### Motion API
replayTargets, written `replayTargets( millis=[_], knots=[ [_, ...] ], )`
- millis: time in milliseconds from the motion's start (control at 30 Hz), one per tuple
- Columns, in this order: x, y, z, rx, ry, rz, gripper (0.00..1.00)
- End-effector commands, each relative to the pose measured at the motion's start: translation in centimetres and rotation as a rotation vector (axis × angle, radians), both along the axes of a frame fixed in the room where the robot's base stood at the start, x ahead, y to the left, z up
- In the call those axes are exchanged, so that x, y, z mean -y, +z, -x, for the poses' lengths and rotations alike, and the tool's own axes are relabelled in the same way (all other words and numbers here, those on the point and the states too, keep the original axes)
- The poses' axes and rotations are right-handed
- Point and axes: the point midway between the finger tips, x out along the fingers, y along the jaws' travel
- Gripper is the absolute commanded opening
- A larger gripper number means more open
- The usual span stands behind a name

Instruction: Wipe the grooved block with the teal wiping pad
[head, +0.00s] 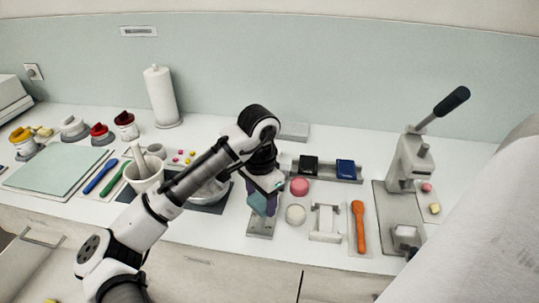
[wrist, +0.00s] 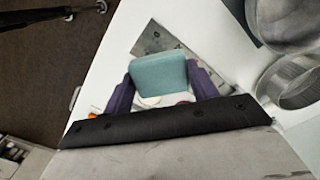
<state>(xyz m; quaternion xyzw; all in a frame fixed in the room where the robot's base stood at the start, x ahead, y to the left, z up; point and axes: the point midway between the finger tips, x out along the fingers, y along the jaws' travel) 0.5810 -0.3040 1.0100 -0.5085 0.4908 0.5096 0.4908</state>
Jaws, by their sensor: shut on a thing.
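My gripper (head: 262,200) is shut on the teal wiping pad (head: 258,204), near the front of the white counter. In the wrist view the pad (wrist: 159,74) sits between the two purple fingers of my gripper (wrist: 160,83). A grey block with dark marks on its top, which looks like the grooved block (head: 260,228), lies under and just in front of the pad. It also shows in the wrist view (wrist: 152,38), partly hidden behind the pad. I cannot tell whether pad and block touch.
A pink puck (head: 299,187) and a white puck (head: 296,214) stand close on the right, then a white stand (head: 325,221) and an orange tool (head: 359,226). A lever press (head: 408,165) is further right. A mortar (head: 143,176) and a steel bowl (head: 208,192) are left.

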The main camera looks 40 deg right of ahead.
Motion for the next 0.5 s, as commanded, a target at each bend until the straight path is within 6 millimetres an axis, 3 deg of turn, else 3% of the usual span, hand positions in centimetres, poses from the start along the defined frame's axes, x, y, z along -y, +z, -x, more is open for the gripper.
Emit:
replayTargets(
  millis=[200, 500],
  knots=[
    [0.3, 1.6, -0.8, 0.002, 0.002, 0.001, 0.4],
    [0.4, 2.0, -1.0, 0.001, 0.002, 0.001, 0.4]
  ],
)
